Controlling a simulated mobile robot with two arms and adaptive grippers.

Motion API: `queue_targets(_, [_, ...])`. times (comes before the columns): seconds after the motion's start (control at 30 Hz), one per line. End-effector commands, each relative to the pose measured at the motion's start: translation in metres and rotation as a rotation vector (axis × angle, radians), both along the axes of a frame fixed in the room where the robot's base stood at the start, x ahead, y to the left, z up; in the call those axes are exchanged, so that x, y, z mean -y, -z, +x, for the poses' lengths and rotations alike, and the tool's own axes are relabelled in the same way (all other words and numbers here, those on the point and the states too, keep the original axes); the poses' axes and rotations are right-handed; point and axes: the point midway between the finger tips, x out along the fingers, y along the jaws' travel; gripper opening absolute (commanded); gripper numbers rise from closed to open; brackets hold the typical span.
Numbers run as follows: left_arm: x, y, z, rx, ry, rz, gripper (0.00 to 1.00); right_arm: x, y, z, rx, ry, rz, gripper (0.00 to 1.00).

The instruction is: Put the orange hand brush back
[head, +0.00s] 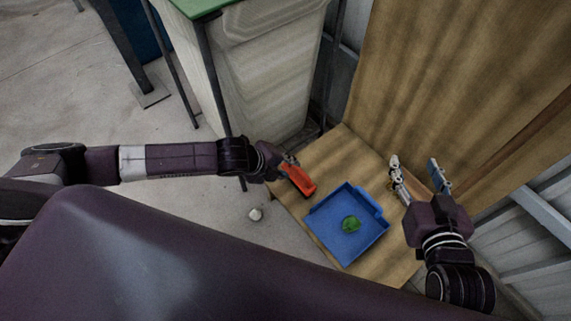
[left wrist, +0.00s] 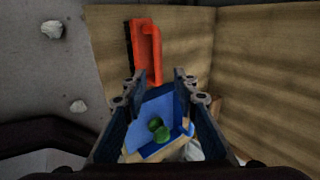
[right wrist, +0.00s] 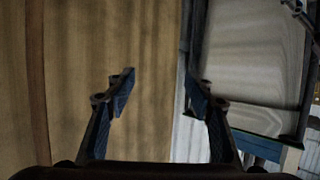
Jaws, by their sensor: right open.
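My left gripper (head: 288,161) is at the brush's far end in the head view. In the left wrist view the fingers of my left gripper (left wrist: 157,82) stand apart, with the orange brush (left wrist: 148,50) just beyond the tips; contact cannot be told. My right gripper (head: 417,170) is open and empty, raised to the right of the dustpan. The right wrist view shows its open fingers (right wrist: 160,85) against a brown panel.
The wooden board (head: 345,150) stands in a corner against a tall brown panel (head: 440,90). A pale sack stack (head: 265,80) under a green top stands behind on the left. A white scrap (head: 255,214) lies on the grey floor.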

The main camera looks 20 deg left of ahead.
Motion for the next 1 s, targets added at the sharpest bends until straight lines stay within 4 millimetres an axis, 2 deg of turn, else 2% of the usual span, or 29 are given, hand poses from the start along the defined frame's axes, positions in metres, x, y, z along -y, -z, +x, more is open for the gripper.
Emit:
queue_targets(0.17, [-0.003,-0.008,-0.005,0.0,0.001,0.0,0.27,0.005,0.016,-0.009,-0.081,0.006,-0.019,0.49])
queue_targets(0.27, [0.004,-0.01,-0.008,-0.002,-0.003,-0.017,0.27,0.006,0.02,-0.012,-0.099,0.007,-0.024,0.49])
queue_targets(0.37, [0.036,-0.02,-0.017,-0.011,-0.026,-0.102,0.27,0.006,0.022,-0.012,-0.105,0.008,-0.025,0.49])
queue_targets(0.47, [0.087,-0.044,-0.03,-0.03,-0.092,-0.264,0.27,0.006,0.022,-0.012,-0.105,0.008,-0.025,0.49])
queue_targets(0.5, [0.107,-0.058,-0.035,-0.042,-0.134,-0.344,0.27,0.006,0.022,-0.012,-0.105,0.008,-0.025,0.49])
queue_targets(0.6, [0.143,-0.098,-0.041,-0.074,-0.271,-0.554,0.27,0.006,0.022,-0.012,-0.104,0.008,-0.025,0.49])
queue_targets(0.67, [0.152,-0.122,-0.042,-0.094,-0.366,-0.675,0.27,0.006,0.022,-0.012,-0.104,0.008,-0.025,0.49])
queue_targets(0.77, [0.148,-0.157,-0.039,-0.125,-0.552,-0.861,0.27,0.006,0.022,-0.012,-0.104,0.007,-0.025,0.49])
queue_targets(0.83, [0.131,-0.175,-0.036,-0.14,-0.699,-0.981,0.27,0.006,0.022,-0.012,-0.105,0.007,-0.025,0.49])
queue_targets(0.9, [0.106,-0.188,-0.034,-0.147,-0.851,-1.084,0.27,0.006,0.022,-0.012,-0.105,0.007,-0.025,0.49])
queue_targets(1.0, [0.063,-0.195,-0.036,-0.143,-1.05,-1.193,0.27,0.006,0.022,-0.012,-0.105,0.007,-0.025,0.49])
